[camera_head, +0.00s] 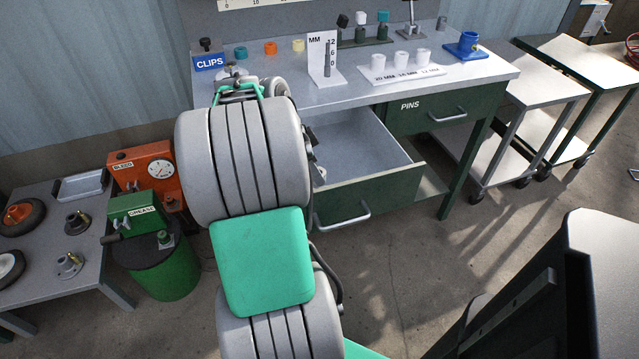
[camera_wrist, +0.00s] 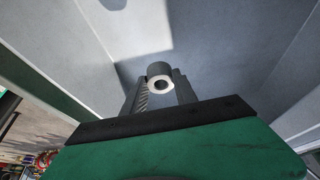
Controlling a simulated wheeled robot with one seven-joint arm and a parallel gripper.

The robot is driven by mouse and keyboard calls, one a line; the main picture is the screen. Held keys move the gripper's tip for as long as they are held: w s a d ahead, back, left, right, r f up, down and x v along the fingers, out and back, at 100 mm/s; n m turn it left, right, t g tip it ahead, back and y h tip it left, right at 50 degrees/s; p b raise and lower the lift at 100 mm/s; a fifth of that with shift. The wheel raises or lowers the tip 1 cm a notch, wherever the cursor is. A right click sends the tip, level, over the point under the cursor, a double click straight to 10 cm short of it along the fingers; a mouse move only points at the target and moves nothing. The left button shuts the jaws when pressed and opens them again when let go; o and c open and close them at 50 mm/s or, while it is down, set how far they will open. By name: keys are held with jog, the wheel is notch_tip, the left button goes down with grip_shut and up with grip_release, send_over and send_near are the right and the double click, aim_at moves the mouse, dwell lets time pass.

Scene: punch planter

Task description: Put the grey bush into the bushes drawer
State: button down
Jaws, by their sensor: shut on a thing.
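A grey bush (camera_wrist: 157,70), a short cylinder with a round hole, sits between the two fingertips of my gripper (camera_wrist: 161,92) in the wrist view. My gripper is shut on it. Grey drawer walls and floor surround it, and the bush appears over the drawer's inside. I cannot tell whether it touches the floor. In the head view an open drawer (camera_head: 368,151) with a green front sticks out below the bench, left of the shut PINS drawer (camera_head: 432,112). My arm covers its left part and any label. The gripper and bush are mostly hidden behind my arm there.
The bench top (camera_head: 345,95) holds a CLIPS block (camera_head: 210,62), coloured rings, a white MM gauge (camera_head: 323,60), several white bushes on a size card (camera_head: 395,76) and a blue fixture (camera_head: 467,46). The drawer's visible floor looks empty. A green drum (camera_head: 165,270) stands at left.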

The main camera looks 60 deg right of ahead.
jog(key=shift+s+d+f, duration=0.3)
jog(key=shift+d+f, duration=0.4)
jog(key=shift+f, duration=0.15)
jog(key=shift+d+f+b, duration=0.15)
jog(key=shift+f+b, duration=0.1)
jog(key=shift+f, duration=0.65)
jog(key=shift+d+f+b, duration=0.1)
jog(key=shift+f+b, duration=0.1)
jog(key=shift+f, duration=0.7)
jog(key=shift+f, duration=0.1)
jog(key=shift+f, duration=0.15)
jog(key=c, duration=1)
grip_release()
jog(key=shift+o, duration=0.2)
jog(key=shift+r, duration=0.4)
jog(key=p+v, duration=0.2)
jog(key=v, duration=0.9)
jog(key=shift+a+r+p, duration=0.25)
jog(key=shift+r+p, duration=0.05)
jog(key=shift+p, duration=0.05)
